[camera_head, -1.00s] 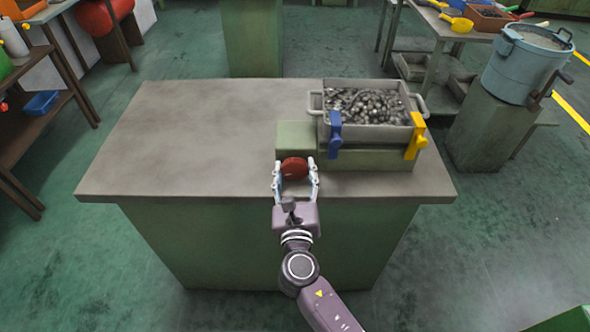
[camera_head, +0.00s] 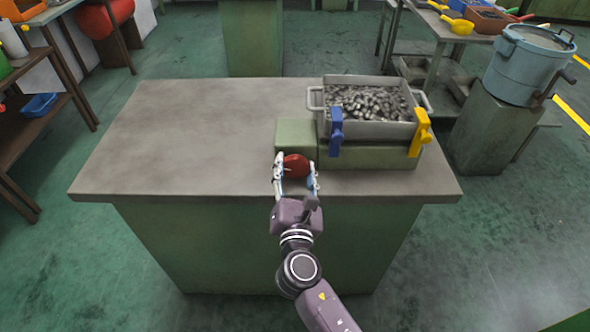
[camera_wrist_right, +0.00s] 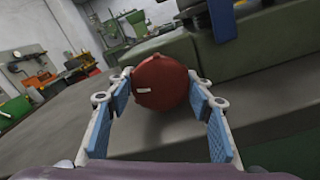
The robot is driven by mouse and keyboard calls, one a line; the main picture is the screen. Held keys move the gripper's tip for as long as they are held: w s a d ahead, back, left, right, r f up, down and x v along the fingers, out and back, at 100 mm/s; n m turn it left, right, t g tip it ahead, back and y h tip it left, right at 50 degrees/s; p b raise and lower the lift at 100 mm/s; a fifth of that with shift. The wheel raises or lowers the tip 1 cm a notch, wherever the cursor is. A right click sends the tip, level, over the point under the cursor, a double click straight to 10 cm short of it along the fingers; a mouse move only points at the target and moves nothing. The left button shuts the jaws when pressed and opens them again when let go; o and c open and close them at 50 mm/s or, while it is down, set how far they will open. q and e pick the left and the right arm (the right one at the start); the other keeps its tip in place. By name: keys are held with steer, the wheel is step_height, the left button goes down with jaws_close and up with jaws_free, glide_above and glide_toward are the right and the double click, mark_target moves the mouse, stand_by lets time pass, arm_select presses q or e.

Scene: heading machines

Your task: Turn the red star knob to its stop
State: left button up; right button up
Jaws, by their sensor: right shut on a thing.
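The red star knob (camera_head: 296,166) sits on the front of a green block (camera_head: 296,136) on the table. In the right wrist view the knob (camera_wrist_right: 160,82) shows as a round red face with a small white mark at its left. My right gripper (camera_head: 296,184) is shut on the knob, one finger on each side of it. In the right wrist view the blue-padded fingers (camera_wrist_right: 160,92) flank the knob. The wrist is rolled relative to the scene. My left gripper is not in view.
A grey bin (camera_head: 370,128) of metal parts stands on a green base right of the knob, with a blue clamp (camera_head: 336,132) and a yellow clamp (camera_head: 419,133) at its front. The table top (camera_head: 190,150) is clear on the left.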

stand_by(0.3)
steer(key=o, duration=1.2)
steer(key=s, duration=1.2)
steer(key=shift+d, duration=0.1)
steer(key=shift+f, duration=0.2)
